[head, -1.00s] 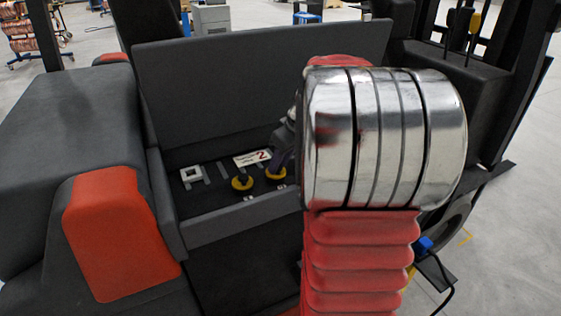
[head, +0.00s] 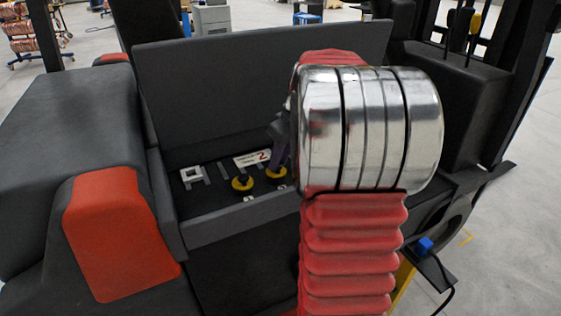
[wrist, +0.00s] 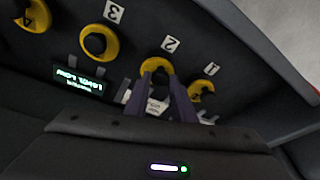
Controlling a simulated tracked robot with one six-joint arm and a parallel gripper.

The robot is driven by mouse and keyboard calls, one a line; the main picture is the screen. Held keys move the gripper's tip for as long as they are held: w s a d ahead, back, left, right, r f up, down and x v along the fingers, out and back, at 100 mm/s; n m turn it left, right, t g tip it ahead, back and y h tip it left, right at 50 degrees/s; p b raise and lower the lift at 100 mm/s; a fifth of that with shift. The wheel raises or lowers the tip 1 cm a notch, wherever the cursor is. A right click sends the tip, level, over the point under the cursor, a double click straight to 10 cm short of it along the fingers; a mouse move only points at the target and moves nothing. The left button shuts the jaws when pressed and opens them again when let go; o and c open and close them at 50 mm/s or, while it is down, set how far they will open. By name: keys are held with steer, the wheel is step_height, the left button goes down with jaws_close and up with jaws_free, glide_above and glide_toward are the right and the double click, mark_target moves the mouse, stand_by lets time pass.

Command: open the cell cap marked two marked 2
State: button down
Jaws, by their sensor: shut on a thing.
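The cell cap marked 2 is a yellow ring (wrist: 157,61) with a black centre, beside a white label with a 2 (wrist: 171,45) that appears upside down in the wrist view. My gripper (wrist: 160,80) has its two purple fingers at this cap, shut on its black centre. The fingers hide part of the cap, and I cannot tell whether it is turned or lifted. In the head view two yellow caps (head: 242,184) show in the open compartment. My silver and red arm hides the compartment's right side there.
In the wrist view, cap 1 (wrist: 208,86) is close on the right, cap 3 (wrist: 112,44) on the left, and another cap (wrist: 41,17) farther left. A lit display (wrist: 78,77) sits below cap 3. The compartment's front wall (head: 235,217) and raised lid (head: 260,85) bound the space.

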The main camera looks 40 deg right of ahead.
steer(key=shift+w+d+r+g+y, duration=0.15)
steer(key=shift+w+r+g+y, duration=0.1)
steer(key=shift+w+g, duration=0.4)
steer(key=shift+w+d+r+g+y, duration=0.1)
steer(key=shift+w+r+g+y, duration=0.2)
steer(key=shift+g, duration=0.6)
steer(key=shift+w+d+r+g+y, duration=0.2)
steer(key=shift+w+g, duration=0.35)
steer(key=shift+g, duration=0.2)
steer(key=c, duration=1.5)
jaws_free()
steer(key=shift+r, duration=0.15)
steer(key=v, duration=0.3)
steer(key=a+v, duration=0.1)
steer(key=v, duration=0.2)
steer(key=s+a+v, duration=0.1)
steer(key=v, duration=0.2)
steer(key=shift+d+r, duration=0.1)
steer(key=shift+r, duration=0.35)
